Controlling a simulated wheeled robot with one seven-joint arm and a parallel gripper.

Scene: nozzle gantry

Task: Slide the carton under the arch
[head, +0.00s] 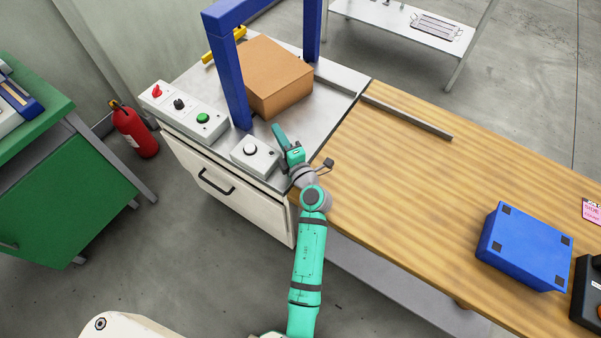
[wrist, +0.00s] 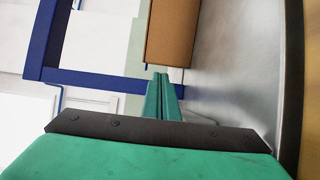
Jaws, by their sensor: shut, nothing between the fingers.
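The brown carton (head: 272,76) stands on the grey metal top at the blue arch (head: 237,80). In the head view it sits between the two posts, with its near end poking out toward my gripper. My gripper (head: 277,130) is shut and empty, low over the metal top, just short of the carton's near side. In the wrist view the shut fingers (wrist: 163,82) point at the lower edge of the carton (wrist: 172,32). I cannot tell whether they touch it. The arch (wrist: 100,80) shows left of the carton there.
A control box with a red knob and green button (head: 186,108) and a box with a white knob (head: 254,157) line the left edge. A metal rail (head: 405,117) runs along the far side. The wooden top (head: 400,170) is clear up to a blue box (head: 525,246).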

